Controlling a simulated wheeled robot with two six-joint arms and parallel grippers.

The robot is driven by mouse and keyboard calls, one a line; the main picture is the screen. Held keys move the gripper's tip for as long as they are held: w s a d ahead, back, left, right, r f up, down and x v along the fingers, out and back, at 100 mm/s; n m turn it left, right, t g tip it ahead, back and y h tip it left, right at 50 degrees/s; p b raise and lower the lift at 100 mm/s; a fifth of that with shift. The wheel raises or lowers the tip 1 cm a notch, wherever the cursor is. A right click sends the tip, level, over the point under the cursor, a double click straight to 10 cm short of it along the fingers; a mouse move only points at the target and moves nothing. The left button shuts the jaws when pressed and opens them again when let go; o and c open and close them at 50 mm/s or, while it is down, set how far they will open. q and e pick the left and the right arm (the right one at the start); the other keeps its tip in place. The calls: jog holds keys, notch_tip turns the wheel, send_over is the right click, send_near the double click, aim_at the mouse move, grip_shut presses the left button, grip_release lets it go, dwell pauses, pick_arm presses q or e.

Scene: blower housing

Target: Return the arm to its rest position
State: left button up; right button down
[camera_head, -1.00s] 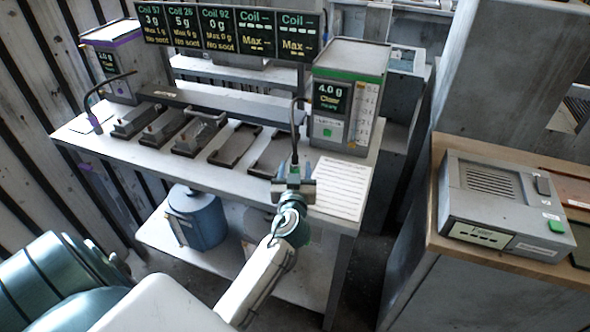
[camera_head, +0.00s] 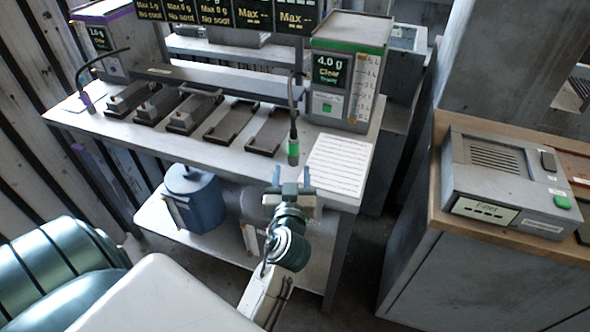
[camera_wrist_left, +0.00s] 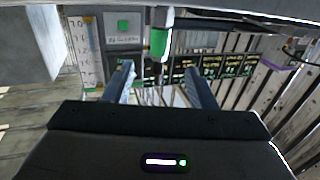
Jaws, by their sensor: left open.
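My left gripper (camera_head: 291,178) is open and empty in the head view, just in front of the workbench's front edge. A probe with a green band (camera_head: 293,150) hangs on a dark cable from the green-topped unit (camera_head: 350,65), a short way above and beyond my fingertips. In the left wrist view, my two fingers (camera_wrist_left: 160,85) stand apart and the green-banded probe (camera_wrist_left: 158,42) shows beyond them, with a gap. My right gripper does not show.
The workbench (camera_head: 215,160) holds several dark trays (camera_head: 230,122) and a white printed sheet (camera_head: 340,162). A blue canister (camera_head: 195,205) stands on the lower shelf. A grey device (camera_head: 505,180) sits on the wooden-topped cabinet at the right. Open floor lies between bench and cabinet.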

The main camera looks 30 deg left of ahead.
pick_arm(q)
jog(key=s+a+f+m+g+h, duration=0.2)
jog(key=s+f+g+h, duration=0.3)
jog(key=s+f, duration=0.5)
jog(key=s+d+f+m+g+h, duration=0.2)
jog(key=s+d+f+m+g, duration=0.1)
jog(key=s, duration=0.4)
jog(key=s+d+f+m+g+h, duration=0.2)
jog(key=s+d+f+g, duration=0.15)
jog(key=s, duration=0.25)
jog(key=a+f+g, duration=0.1)
jog(key=a+f, duration=0.1)
jog(key=f, duration=1.2)
jog(key=a+f, duration=0.2)
jog(key=f, duration=1.1)
jog(key=s+a+f+g, duration=0.1)
jog(key=s+f, duration=1.6)
jog(key=f, duration=0.4)
jog(key=shift+s+f, duration=0.25)
